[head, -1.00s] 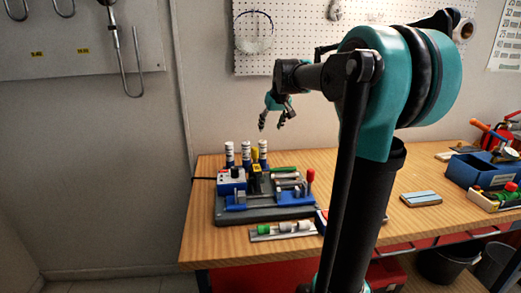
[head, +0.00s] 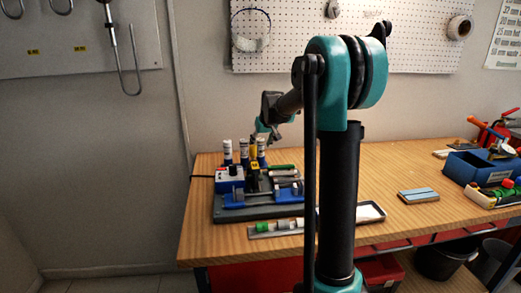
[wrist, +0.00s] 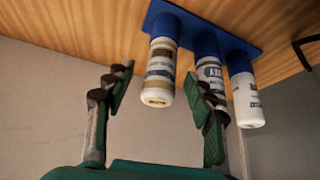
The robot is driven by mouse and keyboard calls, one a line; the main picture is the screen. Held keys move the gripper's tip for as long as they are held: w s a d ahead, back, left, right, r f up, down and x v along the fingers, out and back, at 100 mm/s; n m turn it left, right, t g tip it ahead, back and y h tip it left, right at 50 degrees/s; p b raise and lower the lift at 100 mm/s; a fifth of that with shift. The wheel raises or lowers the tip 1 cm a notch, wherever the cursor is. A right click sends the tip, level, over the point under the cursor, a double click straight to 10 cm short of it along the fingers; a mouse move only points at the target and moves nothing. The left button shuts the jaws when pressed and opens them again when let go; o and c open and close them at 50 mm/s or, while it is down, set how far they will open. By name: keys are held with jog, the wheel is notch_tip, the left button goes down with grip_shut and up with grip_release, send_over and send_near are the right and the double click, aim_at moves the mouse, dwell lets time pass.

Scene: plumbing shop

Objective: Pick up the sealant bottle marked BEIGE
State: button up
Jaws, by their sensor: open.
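Three white bottles with blue lower ends stand in a row in a blue holder (wrist: 198,18). In the wrist view the left bottle (wrist: 160,75) has tan-brown bands, which fit beige, but its wording is too small to read. The middle bottle (wrist: 210,72) has dark lettering, and the right bottle (wrist: 246,98) is mostly white. My gripper (wrist: 158,82) is open, and the tan-banded bottle shows between its fingers, not gripped. In the head view my gripper (head: 264,132) is just above the right bottle (head: 261,150); its fingertips are hard to make out.
The bottles stand at the back of a grey-and-blue fixture (head: 255,208) on the wooden bench (head: 380,170). A yellow-topped item (head: 253,158) stands close in front of the bottles. A blue bin (head: 478,165) is at the right. The bench middle is mostly free.

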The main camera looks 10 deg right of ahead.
jog(key=shift+x, duration=0.9)
grip_shut()
jog(key=shift+r, duration=0.1)
